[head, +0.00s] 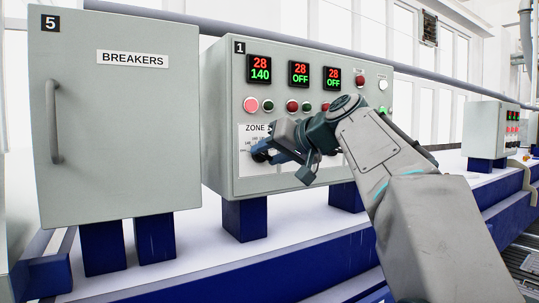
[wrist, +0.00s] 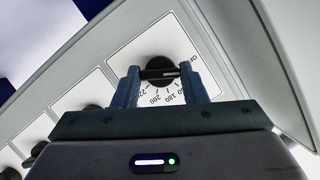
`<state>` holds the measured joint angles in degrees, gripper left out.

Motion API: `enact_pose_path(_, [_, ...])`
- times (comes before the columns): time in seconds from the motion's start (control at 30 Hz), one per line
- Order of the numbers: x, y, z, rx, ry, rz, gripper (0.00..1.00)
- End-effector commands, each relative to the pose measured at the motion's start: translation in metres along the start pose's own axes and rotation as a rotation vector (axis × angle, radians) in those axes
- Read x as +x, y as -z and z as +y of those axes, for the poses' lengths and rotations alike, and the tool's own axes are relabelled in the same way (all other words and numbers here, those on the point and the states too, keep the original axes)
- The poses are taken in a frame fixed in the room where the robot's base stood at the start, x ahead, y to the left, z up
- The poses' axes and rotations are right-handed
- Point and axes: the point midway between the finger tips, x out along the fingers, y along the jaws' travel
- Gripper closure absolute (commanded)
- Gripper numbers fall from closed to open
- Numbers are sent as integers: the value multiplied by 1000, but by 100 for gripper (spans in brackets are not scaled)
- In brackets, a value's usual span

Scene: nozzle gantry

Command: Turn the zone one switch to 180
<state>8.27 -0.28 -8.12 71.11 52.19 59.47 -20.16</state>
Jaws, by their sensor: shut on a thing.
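The zone one switch (wrist: 158,67) is a round black knob on a white dial plate, upper middle in the wrist view. Its white line lies roughly level in that view. The dial print shows OFF and numbers including 180, 200 and 220; some numbers are hidden by my fingers. My gripper (wrist: 160,74) has one blue-grey finger on each side of the knob and is shut on it. In the head view, my gripper (head: 263,150) is at the zone dial at the panel's lower left, largely covering it. The left display (head: 260,69) above reads 28 over 140.
The grey control panel (head: 222,120), marked 1, has two more displays reading 28 and OFF, with several buttons below. More knobs (wrist: 92,107) sit in a row beside the held one in the wrist view. A BREAKERS cabinet (head: 120,130) with a handle stands to the left.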

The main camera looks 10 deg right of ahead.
Motion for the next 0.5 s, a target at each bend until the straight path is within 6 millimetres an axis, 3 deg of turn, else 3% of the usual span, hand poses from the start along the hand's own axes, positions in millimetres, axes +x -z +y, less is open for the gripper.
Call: enact_pose_path(0.5, [0, -2, 5, 455, 189, 3, 84])
